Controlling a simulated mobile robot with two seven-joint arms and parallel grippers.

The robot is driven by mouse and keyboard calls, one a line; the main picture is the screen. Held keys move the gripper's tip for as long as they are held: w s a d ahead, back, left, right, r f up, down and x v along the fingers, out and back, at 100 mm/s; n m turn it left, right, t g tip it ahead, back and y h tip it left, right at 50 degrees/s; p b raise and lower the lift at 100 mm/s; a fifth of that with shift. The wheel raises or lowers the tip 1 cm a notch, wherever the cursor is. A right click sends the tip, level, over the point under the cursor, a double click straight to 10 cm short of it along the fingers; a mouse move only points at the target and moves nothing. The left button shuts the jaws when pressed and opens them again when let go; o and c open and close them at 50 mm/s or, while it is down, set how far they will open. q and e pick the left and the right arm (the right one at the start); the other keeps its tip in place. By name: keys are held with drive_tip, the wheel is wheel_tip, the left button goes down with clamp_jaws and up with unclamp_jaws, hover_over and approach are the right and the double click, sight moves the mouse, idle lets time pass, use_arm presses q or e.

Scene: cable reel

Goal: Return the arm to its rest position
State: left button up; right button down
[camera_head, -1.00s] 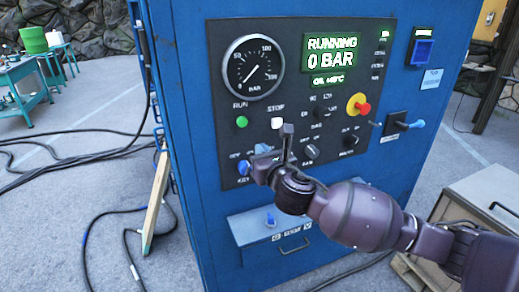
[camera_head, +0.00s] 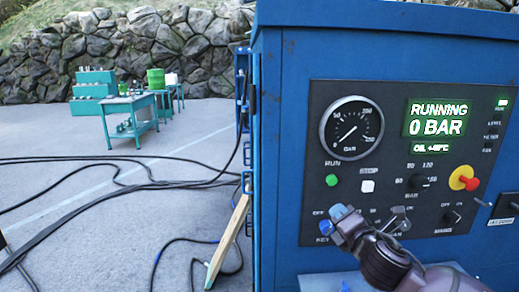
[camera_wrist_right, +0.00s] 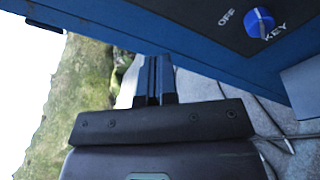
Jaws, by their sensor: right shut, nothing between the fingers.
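My right arm comes in from the bottom right in the head view. Its gripper (camera_head: 349,224) is in front of the lower left of the control panel (camera_head: 390,100), beside the blue key switch (camera_head: 338,211). In the right wrist view the two dark fingers (camera_wrist_right: 155,80) are together with nothing between them. The key switch (camera_wrist_right: 260,22) shows there at the upper right, apart from the fingers. I cannot tell from the head view how far the gripper is from the panel. My left gripper is not in view.
The blue cabinet (camera_head: 277,120) fills the right side. Its display (camera_head: 437,118) reads RUNNING, 0 BAR. A wooden plank (camera_head: 229,240) leans at its left edge. Black cables (camera_head: 110,185) cross the floor. A teal table (camera_head: 130,105) stands far back left, with open paving between.

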drive_tip(key=s+d+f+m+g+h, duration=0.1)
drive_tip(key=s+d+f+m+g, duration=0.1)
drive_tip(key=s+f+m, duration=0.6)
drive_tip(key=s+d+f+m+g+h, duration=0.1)
drive_tip(key=s+d+f+m+g, duration=0.1)
drive_tip(key=s+f+m, duration=0.7)
drive_tip(key=s+d+f+m+g+h, duration=0.1)
drive_tip(key=s+d+f+m, duration=0.3)
drive_tip(key=s+f+m, duration=0.5)
drive_tip(key=s+f+h, duration=0.1)
drive_tip(key=s+f, duration=0.2)
drive_tip(key=f, duration=0.3)
drive_tip(key=shift+s+d+f+g, duration=0.3)
drive_tip(key=shift+d+g, duration=0.05)
drive_tip(key=shift+g, duration=0.05)
